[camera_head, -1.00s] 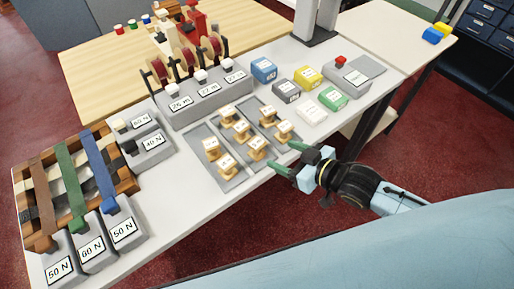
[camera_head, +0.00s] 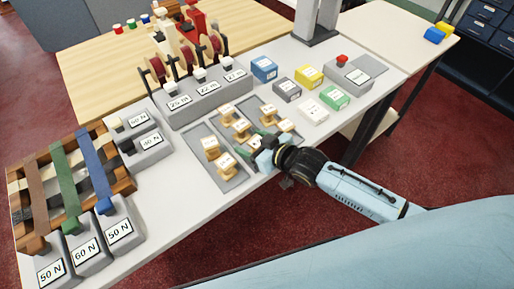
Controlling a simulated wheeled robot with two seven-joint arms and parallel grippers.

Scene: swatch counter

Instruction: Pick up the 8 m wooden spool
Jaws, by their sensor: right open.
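Several small wooden spools with white labels stand in the grey trays (camera_head: 235,180) near the front edge of the counter. Two spools stand at the left, one (camera_head: 211,148) behind the other (camera_head: 226,165). Others stand in the middle (camera_head: 240,128) and at the right (camera_head: 285,126). The labels are too small to read, so I cannot tell which is the 8 m spool. My right gripper (camera_head: 252,145) is open among the spools, its green fingers near a front middle spool that it partly hides. I cannot tell whether it touches one. My left gripper is not in view.
Blue (camera_head: 263,68), grey, yellow, white and green boxes stand behind the spools at the right. A grey block with large ribbon reels (camera_head: 208,98) stands behind. A strap rack (camera_head: 70,185) with labelled grey weights fills the left. The front counter between them is clear.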

